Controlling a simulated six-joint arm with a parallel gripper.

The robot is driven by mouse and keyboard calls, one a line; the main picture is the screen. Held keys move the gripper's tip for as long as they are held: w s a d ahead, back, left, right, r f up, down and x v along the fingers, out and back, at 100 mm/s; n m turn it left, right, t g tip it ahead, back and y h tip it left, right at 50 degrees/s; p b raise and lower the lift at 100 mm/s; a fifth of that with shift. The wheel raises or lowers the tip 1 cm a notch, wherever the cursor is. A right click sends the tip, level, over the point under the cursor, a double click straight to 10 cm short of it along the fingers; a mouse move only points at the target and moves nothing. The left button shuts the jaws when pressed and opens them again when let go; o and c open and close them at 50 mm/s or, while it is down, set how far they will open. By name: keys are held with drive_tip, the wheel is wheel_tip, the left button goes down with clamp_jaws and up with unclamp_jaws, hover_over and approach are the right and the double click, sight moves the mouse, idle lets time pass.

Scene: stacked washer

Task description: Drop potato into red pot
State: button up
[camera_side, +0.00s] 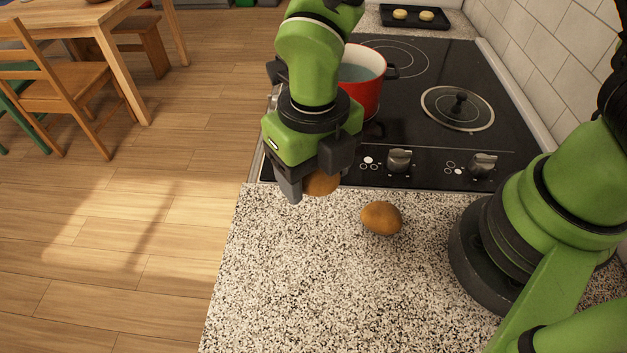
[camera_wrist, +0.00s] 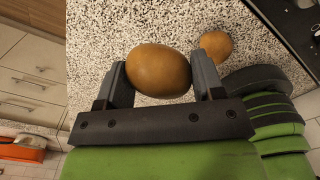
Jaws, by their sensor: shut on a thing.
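My gripper (camera_side: 312,184) is shut on a brown potato (camera_side: 322,183), held near the counter's edge beside the stove. In the wrist view the held potato (camera_wrist: 158,71) sits between the two dark fingers of my gripper (camera_wrist: 160,78). A second potato (camera_side: 381,218) lies on the speckled counter to the right of my gripper, and it also shows in the wrist view (camera_wrist: 216,45). The red pot (camera_side: 365,82) stands on the stove behind my gripper. It is open, pale inside, and partly hidden by my arm.
A black tray (camera_side: 413,16) with two yellowish items is at the back. The speckled counter (camera_side: 300,290) is mostly clear in front.

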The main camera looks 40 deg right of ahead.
drive_tip(key=w+d+r+m, duration=0.3)
drive_tip(key=w+d+m, duration=1)
drive_tip(key=w+d, duration=0.55)
drive_tip(key=w+d+r+m, duration=0.1)
drive_tip(key=d+r+m, duration=0.1)
drive_tip(key=d+m, duration=0.5)
drive_tip(key=shift+w+d+f+n, duration=0.1)
drive_tip(key=shift+d+f+n, duration=0.25)
drive_tip(key=shift+f, duration=0.65)
drive_tip(key=shift+w+d+f+n, duration=0.1)
drive_tip(key=shift+d+f+n, duration=0.25)
drive_tip(key=shift+f, duration=0.7)
drive_tip(key=shift+d+f+n, duration=0.3)
drive_tip(key=shift+d+f, duration=0.05)
drive_tip(key=shift+f, duration=0.65)
drive_tip(key=o, duration=1)
